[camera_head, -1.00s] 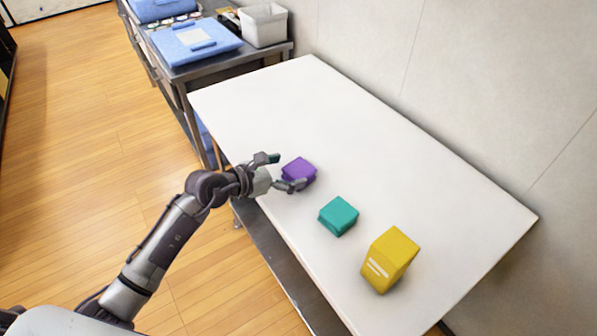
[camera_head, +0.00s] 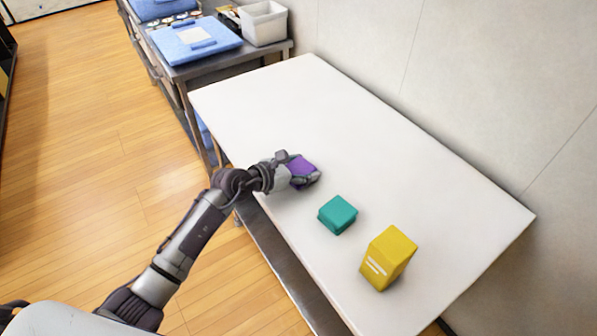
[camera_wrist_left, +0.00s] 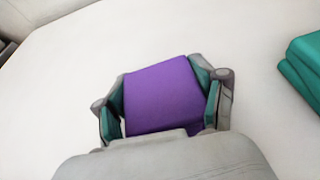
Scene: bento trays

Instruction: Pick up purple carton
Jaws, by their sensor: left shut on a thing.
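The purple carton (camera_head: 302,172) is at the near-left edge area of the white table. My left gripper (camera_head: 300,169) is shut on it, with one finger on each side. In the left wrist view the purple carton (camera_wrist_left: 163,95) fills the space between the teal-padded fingers of the left gripper (camera_wrist_left: 165,100). I cannot tell whether the carton is lifted off the table. My right gripper is not in view.
A metal cart with a blue lid (camera_head: 195,42) and a white bin (camera_head: 263,23) is at the back left.

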